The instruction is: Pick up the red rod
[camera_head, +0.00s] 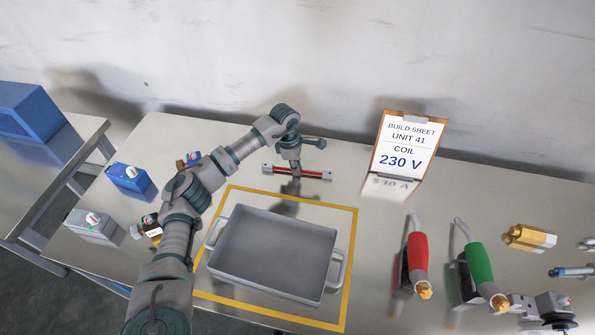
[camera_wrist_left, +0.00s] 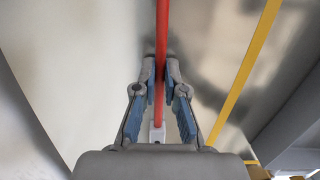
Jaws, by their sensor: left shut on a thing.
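The red rod (camera_head: 314,174) lies crosswise behind the grey tray in the head view, with pale grey pieces at its ends. My left gripper (camera_head: 296,170) points down at the rod's middle. In the left wrist view the rod (camera_wrist_left: 162,35) runs between the two fingers of my left gripper (camera_wrist_left: 160,88), which are shut on it. A pale end piece (camera_wrist_left: 157,134) shows below the fingers there. I cannot tell whether the rod is clear of the table.
A grey two-handled tray (camera_head: 328,262) stands inside a yellow taped outline (camera_head: 350,262). A build sheet stand (camera_head: 399,146) is at the back. Red (camera_head: 417,255) and green (camera_head: 478,265) handled tools and a brass fitting (camera_head: 528,237) are right. Blue (camera_head: 130,180) and grey (camera_head: 92,226) boxes are left.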

